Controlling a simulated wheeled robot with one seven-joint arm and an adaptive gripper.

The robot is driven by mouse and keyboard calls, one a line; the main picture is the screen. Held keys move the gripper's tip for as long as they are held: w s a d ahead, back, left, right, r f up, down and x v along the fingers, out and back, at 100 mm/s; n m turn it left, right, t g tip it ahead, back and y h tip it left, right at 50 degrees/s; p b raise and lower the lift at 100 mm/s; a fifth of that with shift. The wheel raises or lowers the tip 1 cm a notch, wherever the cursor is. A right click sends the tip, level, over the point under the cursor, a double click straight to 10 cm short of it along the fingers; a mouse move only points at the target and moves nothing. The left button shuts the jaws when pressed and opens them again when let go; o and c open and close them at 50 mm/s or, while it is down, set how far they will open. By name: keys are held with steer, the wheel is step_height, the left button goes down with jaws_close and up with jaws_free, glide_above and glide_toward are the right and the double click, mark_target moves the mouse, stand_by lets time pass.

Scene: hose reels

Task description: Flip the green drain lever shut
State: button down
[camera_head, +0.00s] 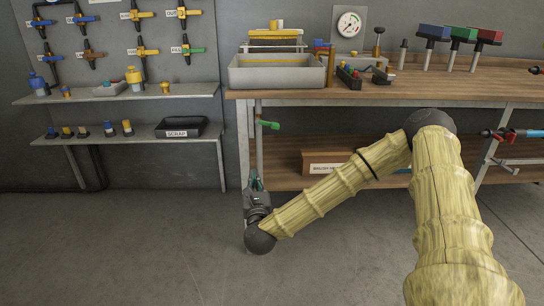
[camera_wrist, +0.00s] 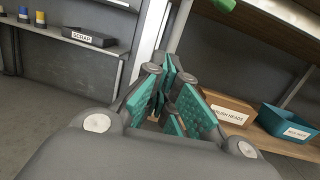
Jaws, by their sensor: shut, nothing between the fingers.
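The green drain lever (camera_head: 269,125) sticks out to the right, roughly level, from a thin upright pipe under the grey basin (camera_head: 277,73). A bit of green, which looks like the lever, shows at the top edge of the wrist view (camera_wrist: 226,4). My gripper (camera_head: 256,184) is below the lever and a little to its left, near the front bench leg, pointing up and not touching the lever. In the wrist view my gripper's teal-padded fingers (camera_wrist: 168,97) are together with nothing between them.
The wooden bench (camera_head: 400,86) lies above, and its leg (camera_head: 243,145) stands close to my gripper. A brown box (camera_head: 316,161) sits on the lower shelf. The scrap tray (camera_head: 181,128) is on the left shelf. The floor in front is clear.

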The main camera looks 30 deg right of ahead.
mark_target(267, 124)
steer(key=w+d+r+m+h+b, duration=0.1)
steer(key=w+d+r+m+b, duration=0.1)
steer(key=w+d+r, duration=0.1)
steer(key=w+d+r+m+h+b, duration=0.2)
steer(key=w+d+r, duration=0.2)
steer(key=d, duration=0.4)
steer(key=shift+d+r+m+g+b, duration=0.15)
steer(key=shift+r+m+g+b, duration=0.2)
steer(key=shift+r, duration=0.25)
stand_by(0.4)
